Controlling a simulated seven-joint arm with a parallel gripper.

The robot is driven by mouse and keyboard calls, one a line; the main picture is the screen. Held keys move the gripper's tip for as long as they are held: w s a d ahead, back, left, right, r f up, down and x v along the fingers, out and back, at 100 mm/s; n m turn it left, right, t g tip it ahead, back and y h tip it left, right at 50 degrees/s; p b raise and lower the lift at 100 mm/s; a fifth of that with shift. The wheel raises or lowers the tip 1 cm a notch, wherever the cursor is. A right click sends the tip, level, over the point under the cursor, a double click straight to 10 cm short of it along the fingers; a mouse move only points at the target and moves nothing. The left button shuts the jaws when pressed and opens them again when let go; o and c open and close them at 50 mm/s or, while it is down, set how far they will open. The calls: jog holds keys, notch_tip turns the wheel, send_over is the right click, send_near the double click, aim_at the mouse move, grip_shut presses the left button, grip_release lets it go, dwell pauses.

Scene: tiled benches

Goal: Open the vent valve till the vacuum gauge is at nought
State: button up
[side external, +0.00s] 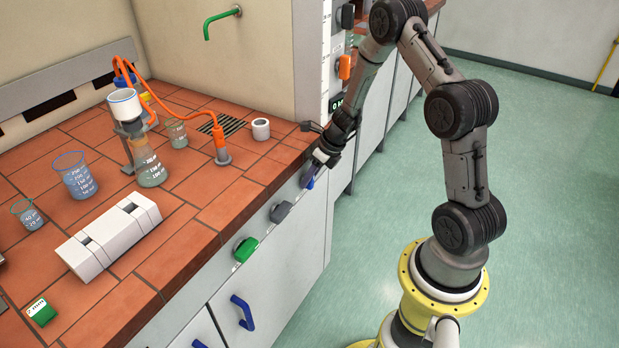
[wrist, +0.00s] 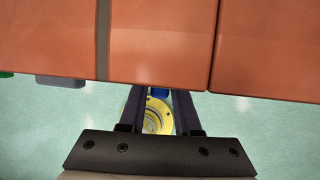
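My gripper (side external: 318,158) is at the front face of the bench, near its far right corner, pointing at a blue knob (side external: 309,181). In the wrist view its two dark fingers (wrist: 159,98) are apart, with a blue part (wrist: 160,92) at the tips between them. Contact with the blue part is not clear. The bench edge covers the very tips. No label shows which knob is the vent valve. A dark display (side external: 337,103) with green characters is on the upright panel, partly hidden by my arm; its reading is not clear.
A grey knob (side external: 281,211) and a green knob (side external: 246,250) are farther along the bench front. The tiled bench (side external: 195,222) bears a flask (side external: 150,170) with a funnel, orange tubing and beakers. An orange handle (side external: 345,67) is on the panel. The floor in front is clear.

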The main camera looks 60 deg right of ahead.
grip_shut()
jog(key=shift+h, duration=0.7)
jog(key=o, duration=0.7)
grip_release()
jog(key=shift+c, duration=0.2)
